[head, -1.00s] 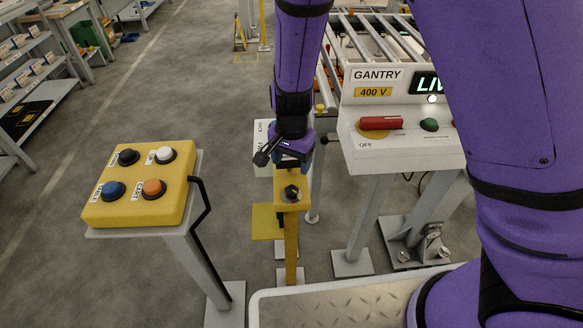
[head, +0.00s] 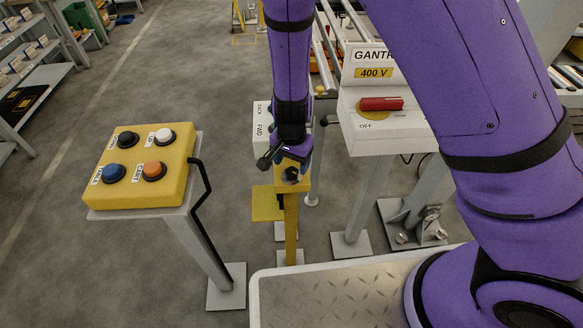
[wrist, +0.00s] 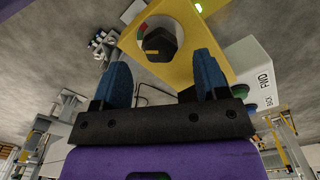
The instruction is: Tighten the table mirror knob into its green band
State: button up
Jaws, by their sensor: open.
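A dark knob (head: 291,175) is on the yellow bracket at the top of a yellow post (head: 291,235). In the wrist view, the dark, many-sided knob (wrist: 159,41) sits in a round opening of the yellow bracket (wrist: 205,38). Small red and green marks show at the opening's left edge. My gripper (head: 290,158) is at the bracket, just behind the knob in the head view and partly hidden by my wrist. In the wrist view my gripper (wrist: 161,70) is open, its blue fingers apart and empty, with the knob ahead between them. I cannot tell whether they touch it.
A yellow button box (head: 142,168) on a grey stand is at left. A white control box (head: 385,125) with a red handle and a 400 V label is at right. A white FWD-labelled box (head: 261,125) stands behind the post. Open floor lies at left.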

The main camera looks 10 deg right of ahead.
aim_at(291, 171)
jog(key=shift+f, duration=1.65)
jog(key=c, duration=0.9)
jog(key=shift+m, duration=1.1)
jog(key=o, duration=0.9)
notch_tip(291, 171, up, 11)
